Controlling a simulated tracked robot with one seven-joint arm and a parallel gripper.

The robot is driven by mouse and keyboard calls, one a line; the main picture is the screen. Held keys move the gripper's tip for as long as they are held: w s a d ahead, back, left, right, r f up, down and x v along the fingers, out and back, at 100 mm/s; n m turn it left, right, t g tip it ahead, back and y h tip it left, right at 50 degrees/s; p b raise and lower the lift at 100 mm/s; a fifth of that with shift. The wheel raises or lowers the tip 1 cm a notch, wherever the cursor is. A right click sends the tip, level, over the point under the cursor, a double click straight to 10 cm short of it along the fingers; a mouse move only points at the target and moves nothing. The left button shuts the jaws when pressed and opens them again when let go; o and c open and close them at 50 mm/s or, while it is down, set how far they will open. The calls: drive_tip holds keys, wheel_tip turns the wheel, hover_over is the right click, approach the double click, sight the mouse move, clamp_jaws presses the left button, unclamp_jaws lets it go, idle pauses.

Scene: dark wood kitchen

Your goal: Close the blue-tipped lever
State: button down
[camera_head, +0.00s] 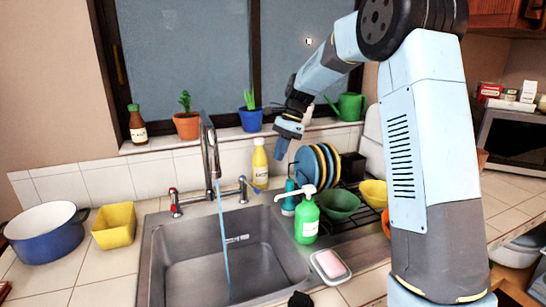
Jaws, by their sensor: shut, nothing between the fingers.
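The blue-tipped lever (256,190) is on the right side of the sink tap (212,160), behind the basin. It points right and slightly down, toward the foot of the yellow bottle. A thin blue stream of water (224,240) runs from the spout into the sink. A red-tipped lever (173,192) is on the tap's left side. My gripper (281,150) is shut and empty. It hangs pointing down, above and to the right of the blue-tipped lever, clear of it in the picture. Its exact depth relative to the lever is hard to tell.
A yellow bottle (260,163) stands behind the blue-tipped lever. A green pump bottle (306,218), a teal bottle (289,198) and a rack with plates (318,163) crowd the right. The metal sink (160,255) is open in front. Potted plants line the sill.

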sight(249, 185)
drive_tip(key=s+a+f, duration=0.3)
drive_tip(key=a+f, duration=0.3)
drive_tip(key=f, duration=0.1)
drive_tip(key=shift+s+f, duration=0.15)
idle(0.4)
